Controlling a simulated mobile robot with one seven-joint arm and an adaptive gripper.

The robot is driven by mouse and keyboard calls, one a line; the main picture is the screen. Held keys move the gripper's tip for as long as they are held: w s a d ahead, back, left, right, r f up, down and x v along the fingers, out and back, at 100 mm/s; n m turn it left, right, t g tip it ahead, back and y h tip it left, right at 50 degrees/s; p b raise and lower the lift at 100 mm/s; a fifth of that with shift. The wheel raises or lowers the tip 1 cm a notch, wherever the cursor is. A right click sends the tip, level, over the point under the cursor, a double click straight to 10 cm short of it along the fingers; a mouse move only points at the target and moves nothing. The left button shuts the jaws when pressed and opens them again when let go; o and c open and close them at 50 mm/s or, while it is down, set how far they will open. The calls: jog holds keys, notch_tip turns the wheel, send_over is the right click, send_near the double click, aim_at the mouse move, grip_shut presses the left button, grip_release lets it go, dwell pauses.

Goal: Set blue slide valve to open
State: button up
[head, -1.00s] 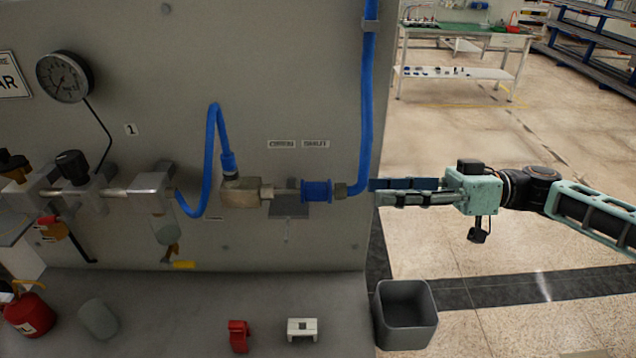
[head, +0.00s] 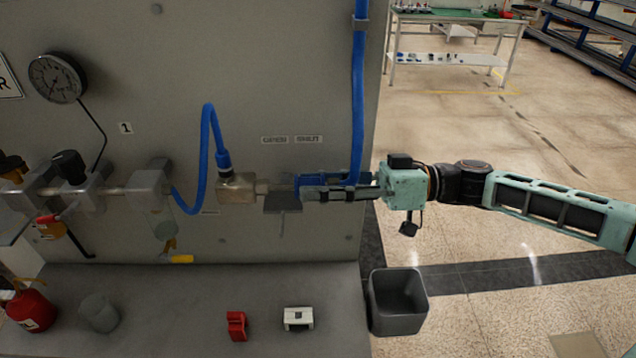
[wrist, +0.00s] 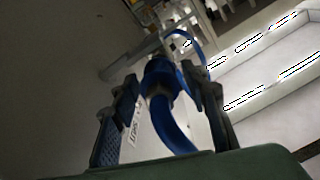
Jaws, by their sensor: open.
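The blue slide valve (head: 309,179) sits on the pipe line on the grey panel, below the OPEN and SHUT labels (head: 291,139). The sleeve is on the right, under the SHUT label. My gripper (head: 305,190) reaches in from the right, with its fingers at the sleeve and partly hiding it. In the wrist view the blue sleeve (wrist: 160,73) lies between the two open fingers (wrist: 162,95), with the blue hose (wrist: 172,125) running toward the camera. I cannot tell whether either finger touches the sleeve.
A blue hose (head: 358,95) drops down the panel to the valve's right end. Another blue hose (head: 207,130) loops at the left. A red block (head: 236,325), a white block (head: 298,318) and a grey bin (head: 397,318) are below.

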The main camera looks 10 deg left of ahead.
jog(key=shift+c, duration=0.2)
grip_shut()
